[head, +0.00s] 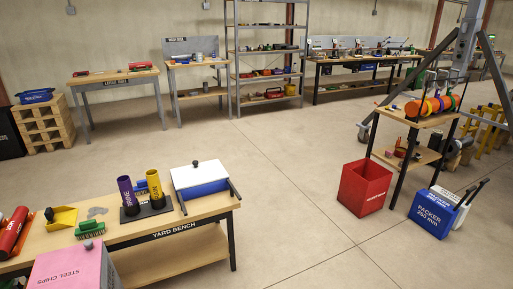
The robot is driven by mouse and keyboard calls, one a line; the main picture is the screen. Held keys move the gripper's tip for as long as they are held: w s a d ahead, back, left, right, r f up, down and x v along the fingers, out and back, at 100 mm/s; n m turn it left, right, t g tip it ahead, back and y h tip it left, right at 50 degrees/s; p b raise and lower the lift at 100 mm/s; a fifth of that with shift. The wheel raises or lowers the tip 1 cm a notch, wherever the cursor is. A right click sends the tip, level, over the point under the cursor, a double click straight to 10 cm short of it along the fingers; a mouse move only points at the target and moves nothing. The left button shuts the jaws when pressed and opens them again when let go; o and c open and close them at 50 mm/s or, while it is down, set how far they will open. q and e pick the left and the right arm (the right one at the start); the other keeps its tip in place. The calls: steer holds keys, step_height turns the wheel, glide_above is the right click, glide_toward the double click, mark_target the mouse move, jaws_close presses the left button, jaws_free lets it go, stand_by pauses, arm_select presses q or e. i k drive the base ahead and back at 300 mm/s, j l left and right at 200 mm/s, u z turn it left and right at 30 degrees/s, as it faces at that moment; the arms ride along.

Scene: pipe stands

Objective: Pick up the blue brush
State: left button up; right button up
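I cannot make out a clear blue brush. A small blue thing (140,186) shows between the purple tube (127,196) and the yellow tube (156,189) on the yard bench (176,224); the tubes partly hide it, and I cannot tell what it is. A brush with a green body (90,229) lies on the same bench, left of the tubes. Neither of my grippers is in view.
The bench also holds a yellow scoop (61,217), a red cylinder (14,232) and a white-lidded blue box (200,179). A pink box (75,269) stands in front. A red bin (364,187) and blue packer bin (434,213) stand right. The middle floor is clear.

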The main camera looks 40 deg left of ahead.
mark_target(142, 184)
steer(key=i+l, duration=0.1)
steer(key=i, duration=0.75)
steer(key=i+u, duration=0.25)
steer(key=u, duration=0.25)
steer(key=i+u, duration=0.25)
steer(key=u, duration=0.25)
steer(key=i+l+u, duration=0.15)
steer(key=u, duration=0.35)
steer(key=i+l, duration=0.05)
